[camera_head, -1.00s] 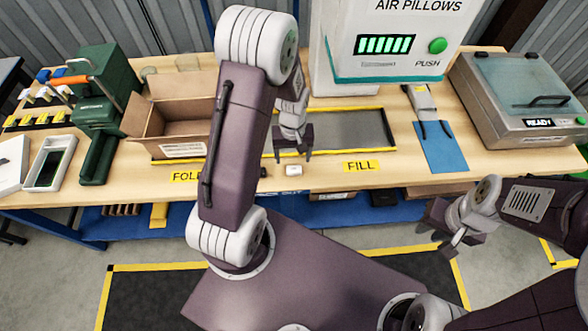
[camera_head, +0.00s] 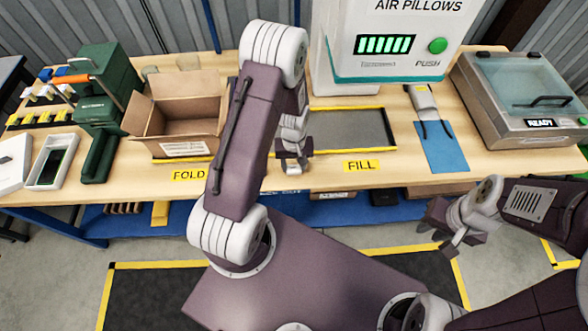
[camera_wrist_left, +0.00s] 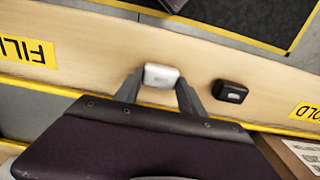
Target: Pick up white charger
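The white charger (camera_wrist_left: 161,75) is a small rounded block on the wooden bench top. In the left wrist view it sits between the fingertips of my left gripper (camera_wrist_left: 159,88), which is open with a finger on either side of it. I cannot tell whether the fingers touch it. My right gripper (camera_head: 442,236) hangs in front of the bench, away from the charger, and looks open and empty.
A black charger-like block (camera_wrist_left: 231,91) lies close beside the white one. An open carton (camera_head: 178,115) stands left of my arm. The yellow-edged FILL area (camera_head: 350,128) is behind. A blue sheet (camera_head: 443,147) lies to the right.

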